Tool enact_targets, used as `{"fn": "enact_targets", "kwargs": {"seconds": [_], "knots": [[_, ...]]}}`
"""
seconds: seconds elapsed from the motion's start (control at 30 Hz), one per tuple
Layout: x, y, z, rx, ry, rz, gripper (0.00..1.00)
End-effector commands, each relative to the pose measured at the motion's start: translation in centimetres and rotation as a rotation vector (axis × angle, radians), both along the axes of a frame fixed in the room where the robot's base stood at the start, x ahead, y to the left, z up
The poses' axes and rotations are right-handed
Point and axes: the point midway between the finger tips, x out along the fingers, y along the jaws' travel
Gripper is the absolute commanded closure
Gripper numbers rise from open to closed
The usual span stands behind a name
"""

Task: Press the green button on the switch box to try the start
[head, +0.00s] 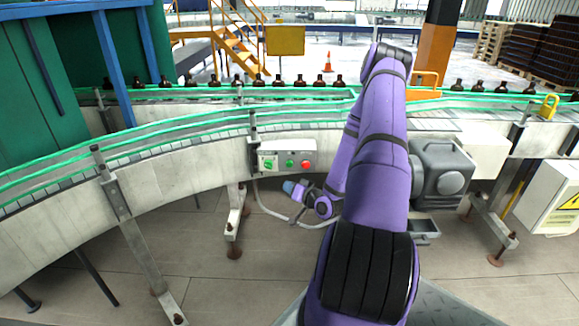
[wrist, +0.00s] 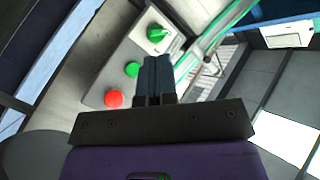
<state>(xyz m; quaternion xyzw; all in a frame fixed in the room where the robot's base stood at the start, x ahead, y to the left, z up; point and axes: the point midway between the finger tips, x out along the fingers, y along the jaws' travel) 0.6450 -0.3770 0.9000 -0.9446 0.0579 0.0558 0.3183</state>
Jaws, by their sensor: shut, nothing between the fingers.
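The switch box (head: 285,156) is a pale box on the side of the conveyor in the head view. It has a green rotary switch (head: 268,163) at left, a green button (head: 290,163) in the middle and a red button (head: 306,164) at right. My gripper (head: 290,187) is below and in front of the box, apart from it as far as I can tell. In the wrist view my gripper (wrist: 156,62) is shut and empty. Its fingertips show beside the green button (wrist: 132,69), with the rotary switch (wrist: 157,33) above and the red button (wrist: 114,98) lower left.
The conveyor (head: 175,153) with green rails (head: 130,138) curves behind the box, and brown bottles (head: 299,81) stand in a row along it. A grey motor (head: 440,175) is right of my arm. A conveyor leg (head: 236,215) stands at left. The floor (head: 200,260) in front is clear.

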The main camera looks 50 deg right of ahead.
Motion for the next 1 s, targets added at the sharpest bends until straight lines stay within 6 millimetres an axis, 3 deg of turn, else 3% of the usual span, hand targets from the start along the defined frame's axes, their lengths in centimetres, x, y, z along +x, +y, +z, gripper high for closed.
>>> {"fn": "enact_targets", "kwargs": {"seconds": [0.27, 1.0], "knots": [[0.5, -0.6, 0.0, -0.001, 0.001, 0.001, 1.0], [5.5, -6.4, 0.0, -0.002, 0.002, 0.001, 1.0]]}}
